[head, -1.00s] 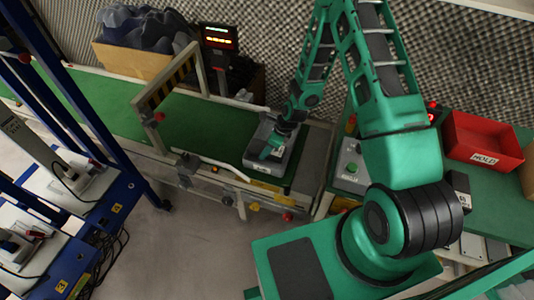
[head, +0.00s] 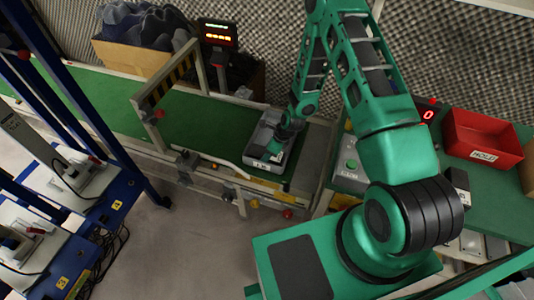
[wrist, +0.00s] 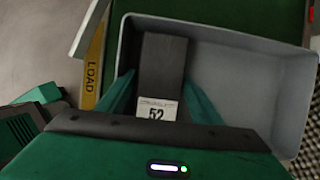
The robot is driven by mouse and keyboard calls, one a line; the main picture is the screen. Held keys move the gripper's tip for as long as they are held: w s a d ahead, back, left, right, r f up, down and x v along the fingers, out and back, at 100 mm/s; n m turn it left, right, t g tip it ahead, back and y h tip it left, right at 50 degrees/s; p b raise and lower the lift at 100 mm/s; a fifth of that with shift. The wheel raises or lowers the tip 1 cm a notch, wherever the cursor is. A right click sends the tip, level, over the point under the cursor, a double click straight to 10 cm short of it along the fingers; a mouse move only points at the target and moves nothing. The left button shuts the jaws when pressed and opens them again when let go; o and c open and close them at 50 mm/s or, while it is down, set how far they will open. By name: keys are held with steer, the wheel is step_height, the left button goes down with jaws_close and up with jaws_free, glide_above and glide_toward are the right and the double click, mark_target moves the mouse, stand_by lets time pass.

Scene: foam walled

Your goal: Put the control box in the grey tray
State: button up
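The control box (wrist: 164,65) is dark grey with a white label reading 52. In the wrist view it is inside the walls of the grey tray (wrist: 250,85), near the tray's left side. My gripper (wrist: 161,80) has one green finger on each side of the box, and both appear to touch it. Whether the box rests on the tray floor is hard to tell. In the head view my gripper (head: 280,148) reaches down into the grey tray (head: 257,162) at the right end of the green conveyor, and hides the box.
A yellow LOAD strip (wrist: 93,65) runs left of the tray. A red HOLD bin (head: 485,138) and another dark labelled box (head: 458,185) are on the right bench. A striped gate (head: 165,80) spans the conveyor (head: 195,125), whose middle is clear.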

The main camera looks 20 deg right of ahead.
steer(key=v, duration=1.2)
steer(key=shift+r, duration=0.15)
steer(key=s+d+r+n+h, duration=0.1)
steer(key=s+d+r+n, duration=0.2)
steer(key=d+r, duration=0.3)
steer(key=s+d+r+n+g+h, duration=0.1)
steer(key=s+d+r+n, duration=0.25)
steer(key=r, duration=0.45)
steer(key=s+d+r+n+h, duration=0.1)
steer(key=s+d+r+n, duration=0.3)
steer(key=r, duration=0.4)
steer(key=s+d+r+n+g, duration=0.1)
steer(key=s+r+n, duration=0.3)
steer(key=s, duration=0.6)
steer(key=s+d+r+n, duration=0.3)
steer(key=s+r+n, duration=0.1)
steer(key=s+r, duration=0.5)
steer(key=s, duration=0.2)
steer(key=shift+s+r+g, duration=0.3)
steer(key=shift+r+g, duration=0.05)
steer(key=shift+g, duration=0.05)
